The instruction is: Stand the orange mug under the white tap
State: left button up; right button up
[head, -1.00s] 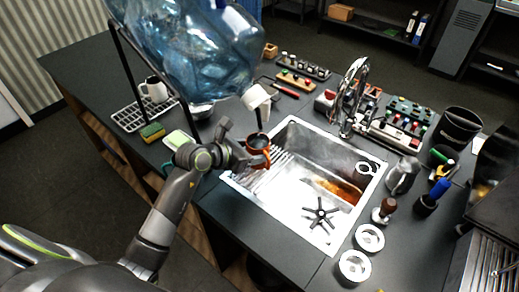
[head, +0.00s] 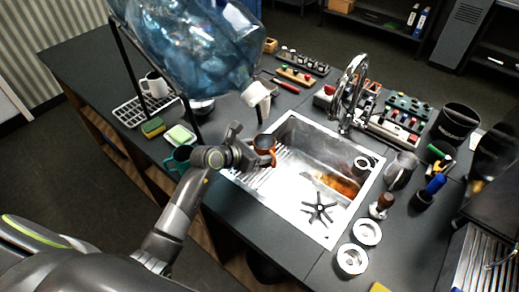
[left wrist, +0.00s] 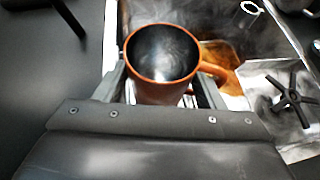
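The orange mug (head: 265,145), dark inside, is upright between the fingers of my left gripper (head: 250,146), at the left edge of the sink. In the left wrist view the mug (left wrist: 162,55) sits between both fingers (left wrist: 162,92), which lie against its sides; its handle points right. The white tap (head: 257,94) is on the neck of a big blue water bottle (head: 195,45) held in a black stand. In the head view the mug appears below and slightly right of the tap, with a gap between. I cannot tell the mug's exact height. My right gripper is out of view.
The steel sink (head: 300,210) has a tall chrome faucet (head: 352,90) behind it and a black star-shaped part (head: 319,207) inside. A white mug (head: 154,85) on a rack, a sponge (head: 152,127) and a teal mug (head: 178,160) are left. Several tools crowd the right counter.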

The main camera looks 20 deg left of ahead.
pick_arm(q)
jog(key=o, duration=0.3)
jog(key=shift+r, duration=0.2)
jog(key=shift+s+a+r, duration=0.1)
jog(key=shift+s+a, duration=0.15)
jog(key=shift+s, duration=0.05)
jog(key=b+v, duration=0.1)
jog(key=v, duration=1)
jog(key=shift+s+b, duration=0.15)
jog(key=shift+b, duration=0.25)
